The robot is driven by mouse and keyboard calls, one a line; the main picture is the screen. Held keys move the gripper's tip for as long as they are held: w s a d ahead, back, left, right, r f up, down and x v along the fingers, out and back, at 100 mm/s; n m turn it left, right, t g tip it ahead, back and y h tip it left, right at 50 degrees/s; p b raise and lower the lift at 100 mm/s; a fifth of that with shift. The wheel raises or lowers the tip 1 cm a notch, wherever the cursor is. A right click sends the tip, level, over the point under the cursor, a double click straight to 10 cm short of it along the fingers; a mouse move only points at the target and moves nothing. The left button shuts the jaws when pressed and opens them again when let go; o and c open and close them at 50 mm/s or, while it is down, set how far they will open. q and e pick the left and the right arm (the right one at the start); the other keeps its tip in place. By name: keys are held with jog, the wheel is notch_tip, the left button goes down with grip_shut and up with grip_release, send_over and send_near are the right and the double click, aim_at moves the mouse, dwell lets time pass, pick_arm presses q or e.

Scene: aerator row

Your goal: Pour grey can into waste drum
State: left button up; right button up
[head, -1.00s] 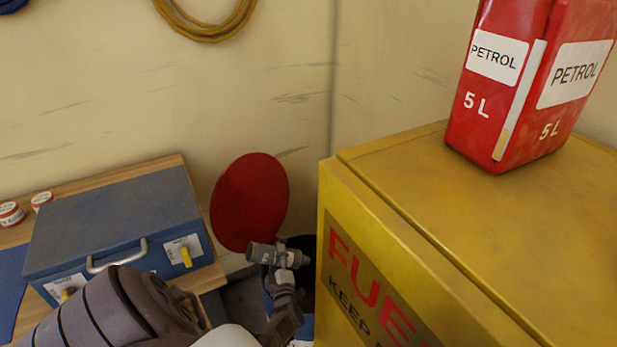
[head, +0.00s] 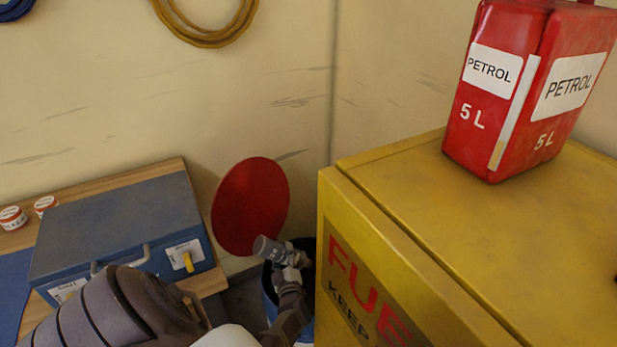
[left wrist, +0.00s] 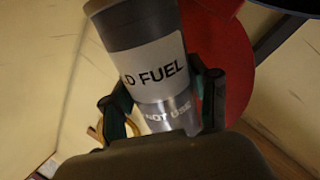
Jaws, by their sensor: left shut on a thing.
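The grey can (head: 268,249) is held in my left gripper (head: 291,258), over the dark mouth of the blue waste drum (head: 270,296) and lying well over toward its side. The inside of the drum is too dark to read, and no stream of liquid shows. My right gripper is out of view.
A yellow fuel cabinet (head: 400,230) stands close to the drum's right, with a red petrol can (head: 520,95) on top. At left a blue metal case (head: 115,222) and small tins (head: 12,217) sit on a wooden bench. Hoses hang on the wall.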

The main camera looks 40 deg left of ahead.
pick_arm(q)
jog(key=shift+w+r, duration=0.15)
jog(key=shift+r, duration=0.05)
jog(key=shift+w+d+r+m, duration=0.15)
jog(key=shift+w+d+m, duration=0.05)
jog(key=shift+m, duration=0.2)
